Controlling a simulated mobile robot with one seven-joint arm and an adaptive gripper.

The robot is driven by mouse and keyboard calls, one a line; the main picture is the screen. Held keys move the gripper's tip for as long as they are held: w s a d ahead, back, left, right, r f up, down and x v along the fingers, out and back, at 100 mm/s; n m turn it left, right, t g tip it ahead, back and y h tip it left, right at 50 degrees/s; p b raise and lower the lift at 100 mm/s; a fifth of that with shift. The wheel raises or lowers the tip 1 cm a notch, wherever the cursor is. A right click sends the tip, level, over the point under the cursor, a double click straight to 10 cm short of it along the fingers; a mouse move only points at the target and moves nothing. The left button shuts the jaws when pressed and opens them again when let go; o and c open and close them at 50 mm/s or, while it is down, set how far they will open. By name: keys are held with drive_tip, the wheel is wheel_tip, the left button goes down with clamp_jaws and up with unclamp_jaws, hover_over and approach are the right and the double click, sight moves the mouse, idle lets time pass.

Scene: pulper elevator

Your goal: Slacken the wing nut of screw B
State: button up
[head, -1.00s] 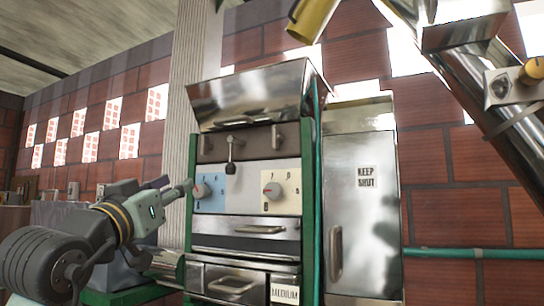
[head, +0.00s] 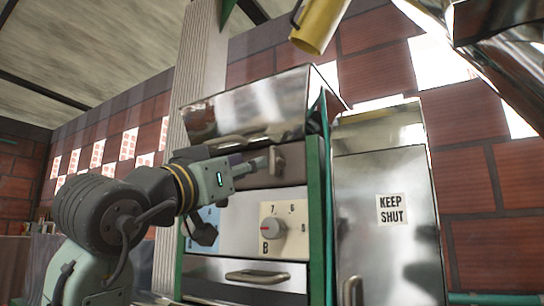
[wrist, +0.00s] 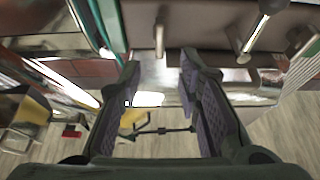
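The brown strip across the machine carries two small metal pieces that look like wing nuts. The right one (head: 279,160) is above the cream dial plate (head: 284,213), which is marked B. My gripper (head: 263,162) is level with this right piece and just in front of it. In the wrist view the metal piece (wrist: 160,40) stands upright, straight beyond the gap between my fingertips (wrist: 161,62). The fingers are apart with nothing between them. I cannot tell how far the tips are from it. My arm hides the left piece in the head view.
A shiny hood (head: 250,108) juts out above the strip. A drawer handle (head: 257,277) is below. A metal cabinet marked KEEP SHUT (head: 385,215) stands to the right.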

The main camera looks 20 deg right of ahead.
sight(271, 158)
drive_tip(key=p+x, duration=0.3)
drive_tip(key=x, duration=0.5)
drive_tip(key=shift+w+d, duration=0.15)
drive_tip(key=shift+d, duration=0.1)
drive_tip(key=shift+c, duration=0.4)
clamp_jaws()
